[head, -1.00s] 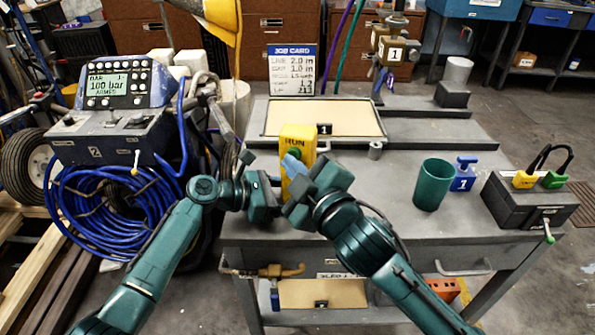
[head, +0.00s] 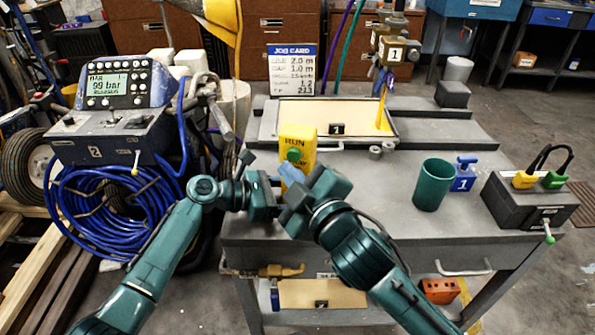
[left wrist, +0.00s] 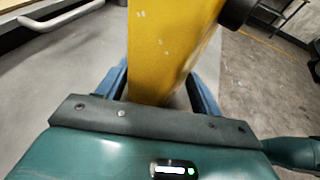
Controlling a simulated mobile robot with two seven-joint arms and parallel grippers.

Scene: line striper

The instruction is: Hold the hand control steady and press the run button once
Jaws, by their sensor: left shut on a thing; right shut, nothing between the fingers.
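The hand control (head: 302,135) is a yellow upright box marked RUN, above the front left of the cart. Its round green run button (head: 293,155) shows on its face. My left gripper (head: 276,196) is shut on the control's lower part. In the left wrist view the yellow body (left wrist: 165,45) stands between its fingers. My right gripper (head: 291,174) is shut and empty. Its bluish fingertips are in front of the control, just below the button, and hide part of its face. Whether they touch it, I cannot tell.
A console (head: 115,95) at left reads 99 bar. A yellow stream falls from the spray head (head: 393,50) onto the right end of a pale board (head: 315,112). A green cup (head: 433,185) and a black box (head: 528,200) stand at right on the cart (head: 390,215).

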